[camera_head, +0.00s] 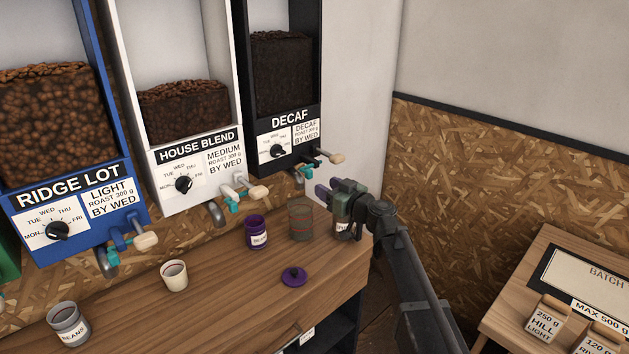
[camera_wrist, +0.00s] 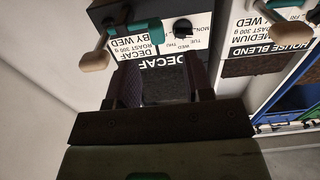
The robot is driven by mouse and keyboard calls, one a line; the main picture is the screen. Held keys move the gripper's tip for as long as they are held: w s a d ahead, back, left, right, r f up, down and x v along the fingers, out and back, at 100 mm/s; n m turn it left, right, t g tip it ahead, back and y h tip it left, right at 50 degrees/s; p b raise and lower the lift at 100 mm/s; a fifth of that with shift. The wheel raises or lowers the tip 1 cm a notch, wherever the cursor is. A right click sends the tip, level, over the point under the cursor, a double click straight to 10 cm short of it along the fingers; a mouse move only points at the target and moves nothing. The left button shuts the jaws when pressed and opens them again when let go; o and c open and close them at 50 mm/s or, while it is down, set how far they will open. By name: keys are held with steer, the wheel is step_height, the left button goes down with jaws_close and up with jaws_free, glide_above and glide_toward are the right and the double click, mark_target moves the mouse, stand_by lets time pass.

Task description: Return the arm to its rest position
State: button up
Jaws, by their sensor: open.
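My gripper (camera_head: 327,190) is at the end of my arm, in front of and below the black DECAF dispenser (camera_head: 285,130), above the right end of the wooden counter (camera_head: 215,290). Its jaws are apart with nothing seen between them. In the wrist view the two dark fingers (camera_wrist: 161,78) stand apart, and the DECAF front (camera_wrist: 160,45) shows upside down beyond them. In the head view a small labelled jar (camera_head: 342,234) is partly hidden beneath my gripper, and I cannot tell whether they touch. My arm reaches in from the lower right.
A purple jar (camera_head: 256,236), its purple lid (camera_head: 294,278), a see-through container (camera_head: 300,224), a white cup (camera_head: 174,276) and a grey jar (camera_head: 68,326) are on the counter. White HOUSE BLEND (camera_head: 196,165) and blue RIDGE LOT (camera_head: 75,205) dispensers stand left. A side table (camera_head: 515,300) is right.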

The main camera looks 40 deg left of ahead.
steer(key=shift+s+d, duration=0.25)
steer(key=shift+d, duration=0.9)
steer(key=s+d+f+m+g+h, duration=0.4)
steer(key=s+d+f+h, duration=0.2)
steer(key=s+d+f, duration=0.3)
steer(key=s+d+f+m+h, duration=0.2)
steer(key=d+m+h, duration=0.2)
steer(key=d, duration=1.2)
steer(key=s+d+f+m+h, duration=0.2)
steer(key=d+f+m+h, duration=0.1)
steer(key=d, duration=1.4)
steer(key=s+d+f+m+h, duration=0.1)
steer(key=d+f+m+h, duration=0.2)
steer(key=d, duration=1.3)
steer(key=shift+s+d+m+t+h, duration=0.3)
steer(key=shift+s+d+m+h, duration=0.1)
steer(key=shift+m+h, duration=0.45)
